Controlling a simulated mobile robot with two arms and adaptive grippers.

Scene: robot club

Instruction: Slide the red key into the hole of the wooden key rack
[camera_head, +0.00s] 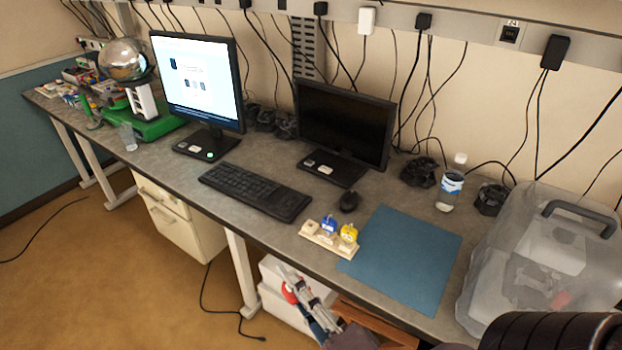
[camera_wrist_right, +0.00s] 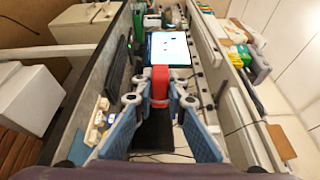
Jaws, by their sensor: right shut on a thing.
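The wooden key rack (camera_head: 318,240) sits on the desk at the left edge of the blue mat. A blue key (camera_head: 328,224) and a yellow key (camera_head: 348,233) stand in it, and its left end holds no key. The rack also shows at the left of the right wrist view (camera_wrist_right: 92,134). My right gripper (camera_head: 291,288) appears in front of the desk's front edge, below the rack in the head view. It is shut on the red key (camera_wrist_right: 160,82), whose red part shows between the fingertips. The key's far end is hidden. My left gripper is not in view.
The blue mat (camera_head: 405,260) is bare. A keyboard (camera_head: 255,190), a mouse (camera_head: 348,201) and two monitors stand left of and behind the rack. A bottle (camera_head: 450,188) and a large translucent box (camera_head: 540,255) stand to the right. White drawers (camera_head: 275,290) are under the desk.

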